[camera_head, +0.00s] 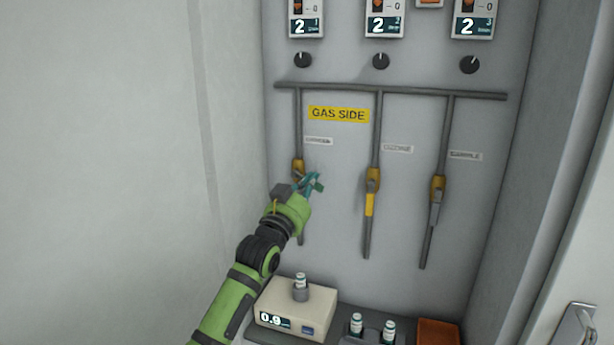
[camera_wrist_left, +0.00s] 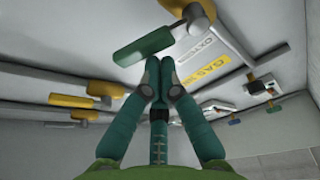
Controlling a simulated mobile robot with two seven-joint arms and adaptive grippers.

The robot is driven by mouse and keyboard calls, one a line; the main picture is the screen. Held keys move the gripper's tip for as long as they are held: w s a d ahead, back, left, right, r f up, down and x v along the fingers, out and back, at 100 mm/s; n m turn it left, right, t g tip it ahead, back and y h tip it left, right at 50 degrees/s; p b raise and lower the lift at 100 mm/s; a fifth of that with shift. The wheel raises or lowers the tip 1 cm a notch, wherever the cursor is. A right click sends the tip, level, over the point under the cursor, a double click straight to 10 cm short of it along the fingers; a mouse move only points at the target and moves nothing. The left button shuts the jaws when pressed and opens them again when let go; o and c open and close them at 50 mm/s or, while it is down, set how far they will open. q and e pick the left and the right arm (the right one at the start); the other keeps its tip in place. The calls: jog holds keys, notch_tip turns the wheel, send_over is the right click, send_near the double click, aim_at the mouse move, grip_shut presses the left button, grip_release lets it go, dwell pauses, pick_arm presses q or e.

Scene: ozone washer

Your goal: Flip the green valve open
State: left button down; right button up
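The green valve is the left one on the grey panel. Its brass body (camera_head: 298,166) sits on the left pipe, partly hidden by my left gripper. In the left wrist view its green handle (camera_wrist_left: 155,46) lies across the picture, just beyond my fingertips, with a grey lever and brass body (camera_wrist_left: 194,10) at upper right. My left gripper (camera_head: 314,181) is beside this valve in the head view. In the wrist view its teal fingers (camera_wrist_left: 160,67) converge with their tips almost together and nothing visible between them. Whether they touch the handle is unclear. My right gripper is out of view.
The middle valve (camera_head: 373,180) has a yellow handle along its pipe; the right valve (camera_head: 437,188) has a grey one. A yellow "GAS SIDE" label (camera_head: 338,114) is above. Below stand a beige meter (camera_head: 296,308), small vials (camera_head: 389,331) and an orange tray (camera_head: 438,333).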

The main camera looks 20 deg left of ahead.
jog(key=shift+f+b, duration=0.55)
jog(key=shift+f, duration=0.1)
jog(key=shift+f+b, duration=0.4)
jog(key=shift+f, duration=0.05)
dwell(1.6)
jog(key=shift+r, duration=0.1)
